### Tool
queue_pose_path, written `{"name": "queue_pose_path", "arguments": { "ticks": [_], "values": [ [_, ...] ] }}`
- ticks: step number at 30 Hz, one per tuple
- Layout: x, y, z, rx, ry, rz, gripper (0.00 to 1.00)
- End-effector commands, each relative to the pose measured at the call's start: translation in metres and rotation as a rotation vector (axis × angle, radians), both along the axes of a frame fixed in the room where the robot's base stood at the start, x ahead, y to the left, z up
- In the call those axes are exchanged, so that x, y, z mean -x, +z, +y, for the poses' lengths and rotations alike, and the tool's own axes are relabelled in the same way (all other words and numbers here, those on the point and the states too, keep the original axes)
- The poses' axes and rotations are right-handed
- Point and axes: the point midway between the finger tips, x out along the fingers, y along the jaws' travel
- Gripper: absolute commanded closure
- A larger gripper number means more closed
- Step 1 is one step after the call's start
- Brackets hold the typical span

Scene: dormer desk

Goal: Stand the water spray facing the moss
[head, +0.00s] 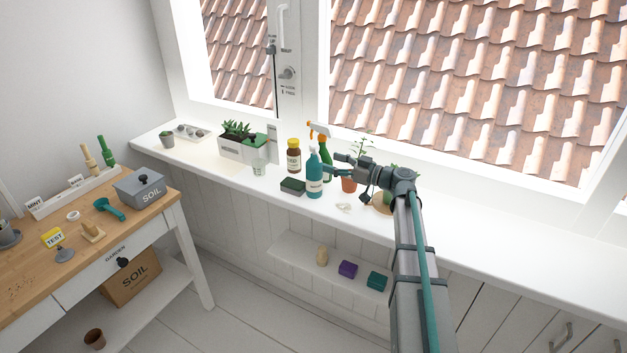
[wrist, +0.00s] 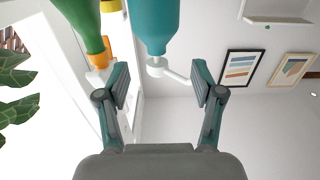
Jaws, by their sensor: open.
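A teal bottle (head: 314,184) with a pale label stands upright on the white sill. A green bottle (head: 327,168) with an orange spray head (head: 319,130) stands just behind it. I cannot read which one is the water spray. A dark green block (head: 292,186), possibly the moss, lies left of the teal bottle. My gripper (head: 334,164) is open beside the teal bottle, on its right. In the wrist view, which looks upside down, the teal bottle (wrist: 154,22) and its white spout appear ahead between my fingertips (wrist: 159,85), with the green bottle (wrist: 84,25) to the left.
A brown jar (head: 293,157) with a yellow lid and a small glass (head: 258,167) stand nearby. A planter (head: 236,147) with succulents is further left. A terracotta pot (head: 349,184) stands close to my gripper. The sill (head: 500,236) is clear at right.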

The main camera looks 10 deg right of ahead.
Motion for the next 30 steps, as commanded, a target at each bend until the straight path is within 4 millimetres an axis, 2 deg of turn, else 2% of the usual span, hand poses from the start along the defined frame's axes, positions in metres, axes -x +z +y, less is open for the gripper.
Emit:
{"name": "queue_pose_path", "arguments": {
  "ticks": [4,11,19,28,29,30],
  "values": [
    [-0.013,0.001,0.015,-0.001,0.001,0.001,0.33],
    [-0.023,0.001,0.024,-0.001,-0.001,0.002,0.33],
    [-0.048,0.001,0.050,-0.001,0.001,0.002,0.33],
    [-0.051,-0.002,0.055,-0.001,-0.002,0.002,0.33],
    [-0.051,-0.002,0.055,-0.001,-0.002,0.002,0.35],
    [-0.051,-0.002,0.055,-0.001,-0.002,0.002,0.41]
  ]
}}
